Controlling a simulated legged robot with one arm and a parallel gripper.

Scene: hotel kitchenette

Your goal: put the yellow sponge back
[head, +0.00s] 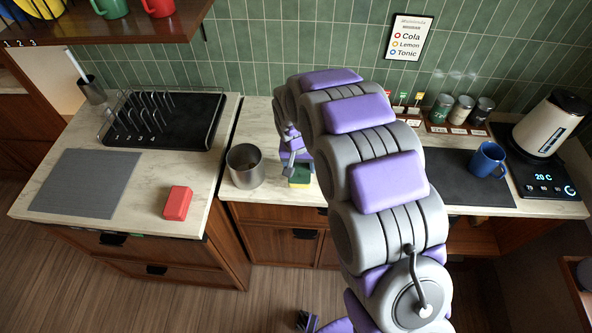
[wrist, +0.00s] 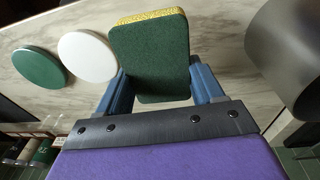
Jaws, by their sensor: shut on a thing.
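The yellow sponge (head: 300,177) has a dark green scouring face and shows low at the front of the middle counter in the head view, partly hidden by my arm. In the wrist view the sponge (wrist: 150,55) lies between my blue fingers, green face toward the camera, with a thin yellow edge at the far side. My gripper (wrist: 163,85) is shut on it. In the head view my gripper (head: 292,158) is small and just right of the grey metal pot (head: 245,166). Whether the sponge touches the counter cannot be told.
The pot (wrist: 292,50) is close at the right in the wrist view; a white disc (wrist: 88,56) and green disc (wrist: 40,67) lie left. The left counter holds a red block (head: 178,203), grey mat (head: 87,184) and black rack (head: 165,125). A blue mug (head: 487,160) stands right.

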